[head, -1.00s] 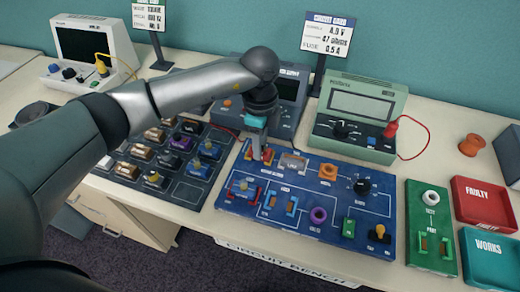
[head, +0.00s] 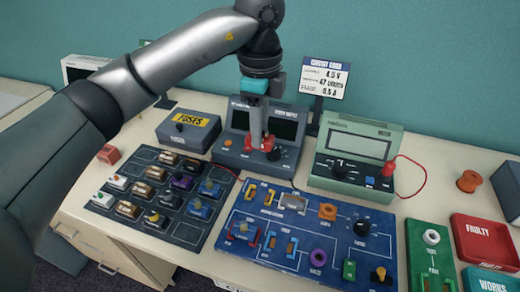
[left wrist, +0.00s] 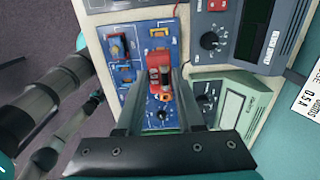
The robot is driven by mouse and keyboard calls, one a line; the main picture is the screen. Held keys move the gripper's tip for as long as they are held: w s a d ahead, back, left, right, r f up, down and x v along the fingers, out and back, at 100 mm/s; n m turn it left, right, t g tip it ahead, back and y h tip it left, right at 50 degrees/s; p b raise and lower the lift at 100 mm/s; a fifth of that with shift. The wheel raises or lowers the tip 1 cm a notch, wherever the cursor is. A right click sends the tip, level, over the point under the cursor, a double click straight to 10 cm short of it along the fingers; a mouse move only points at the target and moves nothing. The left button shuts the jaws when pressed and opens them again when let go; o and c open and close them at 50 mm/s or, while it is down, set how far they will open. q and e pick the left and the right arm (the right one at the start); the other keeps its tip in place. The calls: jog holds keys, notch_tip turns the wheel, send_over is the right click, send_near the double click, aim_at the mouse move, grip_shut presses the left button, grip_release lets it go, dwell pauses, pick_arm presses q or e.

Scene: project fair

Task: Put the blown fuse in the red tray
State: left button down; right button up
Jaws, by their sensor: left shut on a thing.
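My left gripper (head: 260,135) is shut on a small red-ended part, which looks like the fuse (head: 267,144), and holds it above the bench in front of the grey power supply. In the left wrist view the fuse (left wrist: 159,66) shows red with a dark middle between the two fingers. I cannot tell its inner state. The blue circuit board (head: 300,213) has a pair of bare yellow clips (head: 251,191) at its upper left. The red tray (head: 485,243), marked FAULTY, stands at the far right and looks empty. My right gripper is not in view.
A teal WORKS tray (head: 488,280) and a green tester (head: 431,258) stand near the red tray. The green meter (head: 358,152), orange spool (head: 469,181) and sign (head: 324,78) stand behind. A dark parts rack (head: 162,196) and FUSES box (head: 188,132) lie left.

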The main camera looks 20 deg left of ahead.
pick_arm(q)
notch_tip(320, 180, up, 3)
jog(key=shift+f, duration=0.15)
jog(key=shift+r+p, duration=1.35)
jog(key=shift+r, duration=0.05)
jog(key=shift+f, duration=0.1)
